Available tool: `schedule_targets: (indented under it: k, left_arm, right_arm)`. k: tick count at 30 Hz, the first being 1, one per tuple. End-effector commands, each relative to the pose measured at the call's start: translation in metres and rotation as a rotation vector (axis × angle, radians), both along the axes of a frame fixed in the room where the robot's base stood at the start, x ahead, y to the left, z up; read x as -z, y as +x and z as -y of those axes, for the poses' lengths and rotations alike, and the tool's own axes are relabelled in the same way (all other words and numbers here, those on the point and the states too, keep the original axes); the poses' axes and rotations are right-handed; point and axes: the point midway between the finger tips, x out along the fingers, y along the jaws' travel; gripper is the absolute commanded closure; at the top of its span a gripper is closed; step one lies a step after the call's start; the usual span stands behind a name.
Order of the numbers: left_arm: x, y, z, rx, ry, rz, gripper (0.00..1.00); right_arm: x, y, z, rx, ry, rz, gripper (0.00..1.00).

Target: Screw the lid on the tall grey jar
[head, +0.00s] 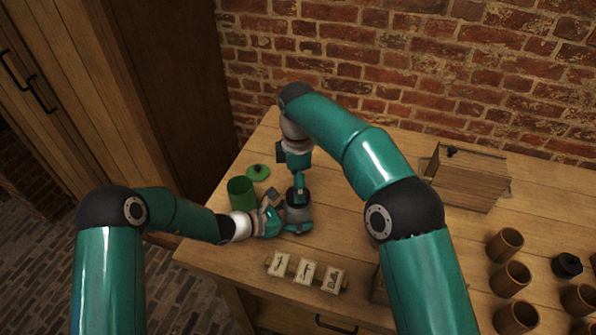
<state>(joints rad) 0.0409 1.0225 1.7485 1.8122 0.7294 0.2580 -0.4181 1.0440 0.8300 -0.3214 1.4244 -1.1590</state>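The tall grey jar (299,215) stands upright near the table's front left part. My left gripper (286,222) reaches it from the left, low down, with its fingers against the jar's sides. A dark grey lid (297,197) sits at the jar's mouth; whether it is seated level is too small to tell. My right gripper (299,188) points straight down from above, its fingertips closed at the top of the lid. The fingers partly hide the lid and the jar.
A green jar (241,194) stands open left of the grey jar, with a green lid (258,173) behind it. A rack of picture cards (304,272) lies in front. A wooden box (468,177), several brown cups (505,244) and a black lidded piece (566,265) are at the right.

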Motion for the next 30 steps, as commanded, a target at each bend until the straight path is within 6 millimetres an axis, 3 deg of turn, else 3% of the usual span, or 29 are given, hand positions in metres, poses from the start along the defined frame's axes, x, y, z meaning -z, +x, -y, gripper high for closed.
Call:
schedule_targets:
  k: [7, 18, 30]
  left_arm:
    - [0.000, 0.000, 0.000, -0.001, 0.000, 0.000, 1.00]
    - [0.000, 0.000, 0.000, -0.001, 0.000, 0.000, 1.00]
    - [0.000, 0.000, 0.000, 0.000, -0.001, 0.000, 1.00]
  right_arm:
    - [0.028, 0.000, 0.001, 0.000, 0.001, -0.001, 0.17]
    - [0.033, 0.000, 0.000, 0.000, 0.001, 0.000, 0.17]
    - [0.033, 0.000, 0.000, 0.000, 0.001, 0.001, 0.81]
